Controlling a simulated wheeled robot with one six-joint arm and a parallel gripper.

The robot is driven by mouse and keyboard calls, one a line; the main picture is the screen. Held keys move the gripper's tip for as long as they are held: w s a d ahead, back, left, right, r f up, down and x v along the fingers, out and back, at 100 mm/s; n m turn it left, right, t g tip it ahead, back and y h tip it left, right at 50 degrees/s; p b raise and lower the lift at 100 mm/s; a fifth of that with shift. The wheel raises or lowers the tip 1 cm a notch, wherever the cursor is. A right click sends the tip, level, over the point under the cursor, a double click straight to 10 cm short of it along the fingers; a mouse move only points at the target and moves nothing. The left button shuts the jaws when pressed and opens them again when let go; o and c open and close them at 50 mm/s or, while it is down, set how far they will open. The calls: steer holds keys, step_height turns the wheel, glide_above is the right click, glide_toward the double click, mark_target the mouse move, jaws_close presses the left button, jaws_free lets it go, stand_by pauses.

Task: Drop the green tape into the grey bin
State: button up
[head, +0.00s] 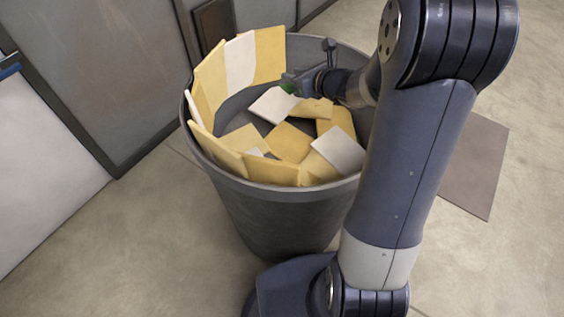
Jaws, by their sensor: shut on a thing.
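The grey bin (268,215) stands upright on the floor in the middle of the head view. Its inside holds several yellow and white flat pieces. My gripper (292,82) is over the far part of the bin's opening, near the far rim. It is shut on the green tape (289,88), of which only a small green patch shows between the fingers. The rest of the tape is hidden by the gripper. I cannot tell exactly how high the tape is above the pieces.
Yellow panels (211,84) stand up along the bin's left and far inner wall, close to my gripper. A grey wall (110,70) runs behind on the left. A brown mat (474,168) lies on the floor to the right. The floor at lower left is clear.

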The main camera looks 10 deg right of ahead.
step_height(320, 180, down, 2)
steer(key=shift+b, duration=0.45)
steer(key=o, duration=1)
steer(key=shift+p+v, duration=0.85)
steer(key=shift+v, duration=4.6)
